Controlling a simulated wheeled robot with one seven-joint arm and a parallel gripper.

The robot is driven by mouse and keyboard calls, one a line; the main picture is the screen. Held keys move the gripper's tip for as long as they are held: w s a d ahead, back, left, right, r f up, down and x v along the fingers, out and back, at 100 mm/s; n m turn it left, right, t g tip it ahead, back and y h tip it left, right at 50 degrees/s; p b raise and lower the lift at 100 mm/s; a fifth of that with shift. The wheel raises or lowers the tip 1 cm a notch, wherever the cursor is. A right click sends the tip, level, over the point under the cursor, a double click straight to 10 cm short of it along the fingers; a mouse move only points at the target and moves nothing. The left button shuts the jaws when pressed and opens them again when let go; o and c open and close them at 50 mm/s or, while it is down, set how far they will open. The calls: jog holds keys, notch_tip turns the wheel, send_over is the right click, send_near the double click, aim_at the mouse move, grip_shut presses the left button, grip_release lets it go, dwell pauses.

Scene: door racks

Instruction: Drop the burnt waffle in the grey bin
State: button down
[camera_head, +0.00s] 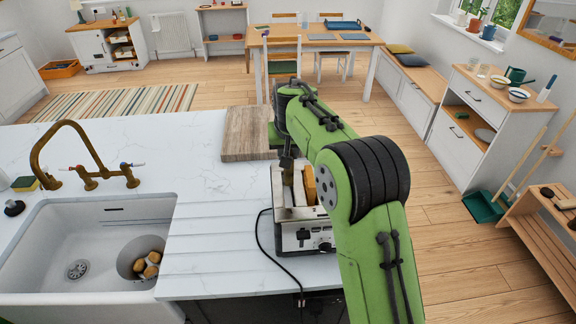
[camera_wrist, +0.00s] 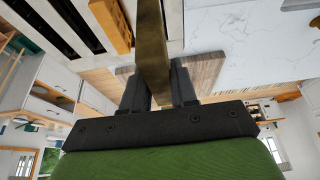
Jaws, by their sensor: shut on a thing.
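My gripper (camera_head: 287,163) is over the toaster (camera_head: 303,237) on the white counter, mostly behind my green arm. In the wrist view, my gripper (camera_wrist: 156,88) is shut on a dark brown, flat slab, which I take to be the burnt waffle (camera_wrist: 152,42); it is seen nearly edge-on. A lighter golden waffle (camera_head: 310,184) stands in the toaster beside it; it also shows in the wrist view (camera_wrist: 110,24). I cannot tell whether the held slab is clear of the slot. I cannot make out a grey bin in either view.
A wooden board (camera_head: 245,134) lies behind the toaster. A white sink (camera_head: 60,225) with a brass tap (camera_head: 75,150) is at left, with several brown lumps in its round bowl. The toaster's black cord crosses the counter. The marble between sink and toaster is clear.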

notch_tip(320, 180, up, 4)
jog(key=shift+f+p, duration=0.25)
jog(key=shift+p, duration=1)
jog(key=shift+r, duration=3.15)
